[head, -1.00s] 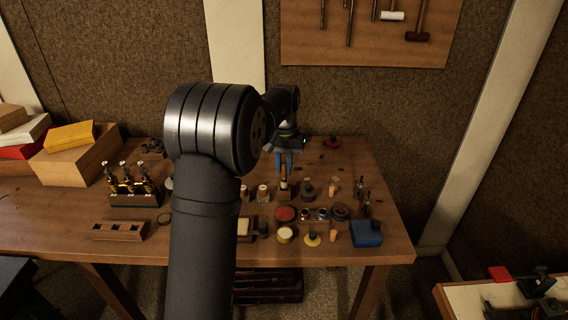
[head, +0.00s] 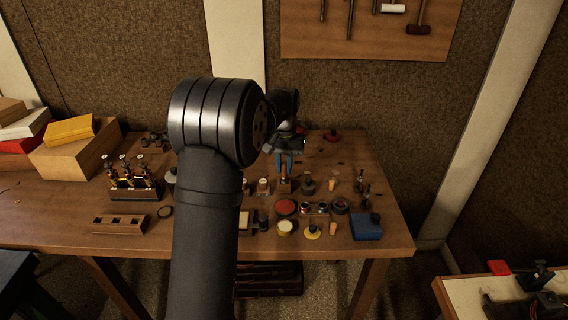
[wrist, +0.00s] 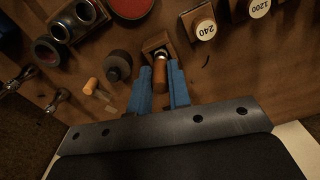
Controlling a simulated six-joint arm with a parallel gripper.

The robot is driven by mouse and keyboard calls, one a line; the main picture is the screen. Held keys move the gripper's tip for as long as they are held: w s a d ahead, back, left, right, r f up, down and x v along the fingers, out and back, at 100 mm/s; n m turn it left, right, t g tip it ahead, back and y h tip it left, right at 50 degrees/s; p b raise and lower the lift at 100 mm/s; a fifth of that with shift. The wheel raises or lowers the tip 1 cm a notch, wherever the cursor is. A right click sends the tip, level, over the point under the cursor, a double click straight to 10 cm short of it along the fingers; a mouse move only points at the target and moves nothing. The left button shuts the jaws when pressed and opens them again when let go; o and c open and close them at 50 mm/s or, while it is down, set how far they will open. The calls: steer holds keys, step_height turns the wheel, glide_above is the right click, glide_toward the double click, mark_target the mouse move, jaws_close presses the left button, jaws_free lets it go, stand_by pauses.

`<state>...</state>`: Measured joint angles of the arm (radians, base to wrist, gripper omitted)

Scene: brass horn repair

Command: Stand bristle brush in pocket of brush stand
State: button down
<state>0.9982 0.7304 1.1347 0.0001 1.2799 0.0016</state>
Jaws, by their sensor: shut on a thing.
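My gripper (wrist: 158,80) has two blue fingers shut on the bristle brush (wrist: 160,70), a short brown wooden handle seen between the fingertips in the wrist view. A small square wooden block with a dark pocket (wrist: 155,42), which looks like the brush stand, is right at the brush's far end. I cannot tell how deep the brush sits in it, and the bristles are not visible. In the head view my gripper (head: 287,165) is low over the bench, with the small wooden block (head: 284,187) just below the fingers.
Wooden blocks labelled 240 (wrist: 206,26) and 1200 stand close to the right in the wrist view. A dark round bottle (wrist: 118,65) and a cork (wrist: 91,86) are on the left. A three-slot wooden rack (head: 118,224) lies at the bench's front left.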

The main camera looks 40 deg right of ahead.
steer(key=shift+f, duration=0.45)
steer(key=c, duration=0.9)
jaws_free()
steer(key=shift+c, duration=0.2)
steer(key=shift+r, duration=0.15)
steer(key=shift+r, duration=3.4)
steer(key=shift+f, duration=3.55)
steer(key=shift+r, duration=0.15)
steer(key=shift+r, duration=4.4)
